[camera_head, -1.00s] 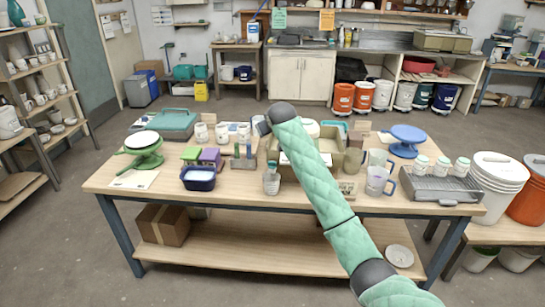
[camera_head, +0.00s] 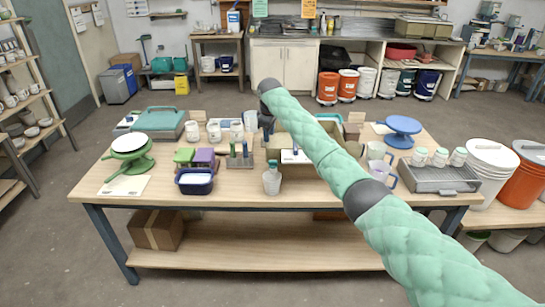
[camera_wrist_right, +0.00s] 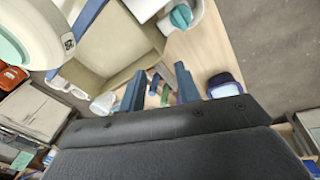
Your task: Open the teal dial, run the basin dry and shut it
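A beige basin (camera_head: 305,171) stands on the table, partly hidden behind my right arm; its open inside also shows in the right wrist view (camera_wrist_right: 112,42). A teal dial (camera_wrist_right: 181,16) sits on a white fitting at the basin's edge in the wrist view. In the head view, a small teal part (camera_head: 273,164) shows above a pale cup-like vessel (camera_head: 272,183) in front of the basin. My right gripper (camera_head: 267,126) is above the table, left of the basin. In the wrist view its fingers (camera_wrist_right: 158,88) are apart and empty, clear of the dial. My left gripper is out of view.
A navy tub (camera_head: 195,181), a tool block (camera_head: 239,156) and white mugs (camera_head: 214,130) stand left of the basin. A green turntable (camera_head: 131,160) is far left. A blue turntable (camera_head: 403,127) and grey tray (camera_head: 437,177) are right. The front table edge is clear.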

